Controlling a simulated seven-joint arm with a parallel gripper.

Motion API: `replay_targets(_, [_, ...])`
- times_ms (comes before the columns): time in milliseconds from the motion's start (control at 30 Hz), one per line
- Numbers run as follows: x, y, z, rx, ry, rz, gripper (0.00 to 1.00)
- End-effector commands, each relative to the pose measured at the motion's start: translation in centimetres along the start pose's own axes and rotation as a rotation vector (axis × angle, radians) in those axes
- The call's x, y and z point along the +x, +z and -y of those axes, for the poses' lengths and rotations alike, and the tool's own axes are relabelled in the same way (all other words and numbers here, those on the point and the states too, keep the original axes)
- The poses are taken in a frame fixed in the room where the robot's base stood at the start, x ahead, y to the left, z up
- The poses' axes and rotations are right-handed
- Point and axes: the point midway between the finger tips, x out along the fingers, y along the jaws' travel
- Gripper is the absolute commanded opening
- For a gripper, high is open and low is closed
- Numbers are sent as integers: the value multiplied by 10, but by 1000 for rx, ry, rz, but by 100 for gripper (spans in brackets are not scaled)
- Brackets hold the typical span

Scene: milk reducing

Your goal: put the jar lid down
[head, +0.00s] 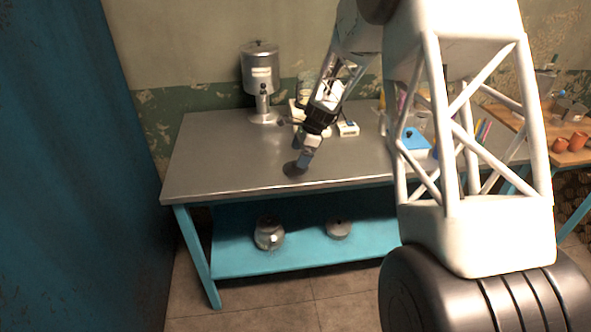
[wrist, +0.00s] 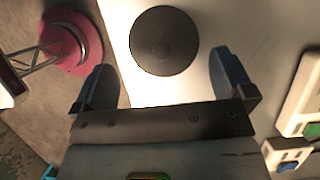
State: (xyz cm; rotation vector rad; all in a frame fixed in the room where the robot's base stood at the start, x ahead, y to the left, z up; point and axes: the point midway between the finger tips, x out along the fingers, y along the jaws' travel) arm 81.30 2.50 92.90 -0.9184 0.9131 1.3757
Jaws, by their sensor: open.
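The jar lid (wrist: 163,41) is a dark round disc with a small raised centre. In the wrist view it appears to lie flat on the pale tabletop, just beyond and between my fingertips. My gripper (wrist: 163,75) is open, with one dark finger to each side and a visible gap to the lid. In the head view my gripper (head: 304,158) is low over the table's front part. The dark lid (head: 293,170) shows at its tip there; any gap between them is too small to tell.
The grey metal table (head: 225,165) has free room left of my gripper. A metal dispenser (head: 261,75) stands at the back, and a small white device (head: 347,128) is behind my gripper.

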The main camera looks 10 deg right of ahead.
Motion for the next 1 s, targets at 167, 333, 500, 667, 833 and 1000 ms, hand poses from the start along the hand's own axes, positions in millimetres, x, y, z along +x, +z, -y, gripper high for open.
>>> replay_targets(167, [0,0,0,0,0,0,100])
replay_targets(333, [4,-1,0,0,0,0,100])
replay_targets(500, [18,-3,1,0,2,0,100])
replay_targets(667, [37,-5,2,1,2,0,100])
replay_targets(833, [49,-4,2,1,0,0,100])
replay_targets(1000, [51,-4,2,0,-1,0,100])
